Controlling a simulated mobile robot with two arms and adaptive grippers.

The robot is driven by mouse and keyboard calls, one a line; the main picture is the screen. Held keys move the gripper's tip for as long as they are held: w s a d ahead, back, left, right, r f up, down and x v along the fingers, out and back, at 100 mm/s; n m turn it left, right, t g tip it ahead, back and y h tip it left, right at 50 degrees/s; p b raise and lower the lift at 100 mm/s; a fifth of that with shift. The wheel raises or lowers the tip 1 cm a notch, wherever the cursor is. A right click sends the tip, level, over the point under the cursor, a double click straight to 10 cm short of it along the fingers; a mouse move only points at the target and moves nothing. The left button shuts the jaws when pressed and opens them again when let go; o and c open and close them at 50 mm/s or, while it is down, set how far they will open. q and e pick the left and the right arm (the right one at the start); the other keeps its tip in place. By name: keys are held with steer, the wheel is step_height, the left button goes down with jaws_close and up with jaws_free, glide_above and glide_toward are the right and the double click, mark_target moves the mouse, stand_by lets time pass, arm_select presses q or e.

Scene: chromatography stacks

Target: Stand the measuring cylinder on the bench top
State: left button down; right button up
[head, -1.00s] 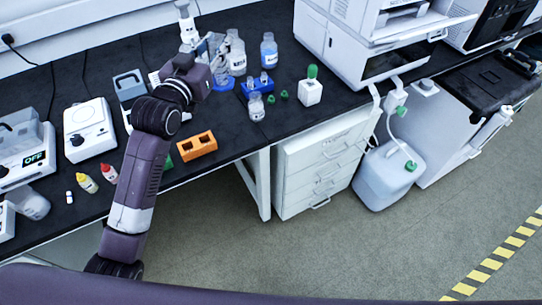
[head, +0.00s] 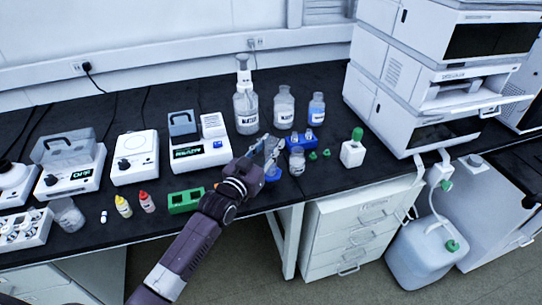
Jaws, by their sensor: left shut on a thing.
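My left gripper (head: 264,152) is shut on the measuring cylinder, a clear, narrow thing mostly hidden by the fingers. The cylinder's blue foot (head: 273,174) shows just below the fingers, over the front part of the dark bench top (head: 330,205). I cannot tell whether the foot touches the bench. My right gripper is not in view.
A clear jar (head: 297,162) and a blue rack (head: 300,140) stand close right of the gripper. Bottles (head: 284,108) stand behind. A green block (head: 185,200) lies left of my arm.

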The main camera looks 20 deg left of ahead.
arm_select(q)
steer(key=shift+f, duration=2.05)
steer(key=shift+f, duration=0.15)
steer(key=c, duration=1.5)
jaws_free()
steer(key=shift+c, duration=0.2)
steer(key=shift+s, duration=0.2)
steer(key=s+a, duration=0.2)
steer(key=s, duration=0.9)
steer(key=shift+s+a+r+b, duration=0.2)
steer(key=shift+s+b, duration=0.05)
steer(key=shift+b, duration=0.15)
steer(key=shift+d+f, duration=0.1)
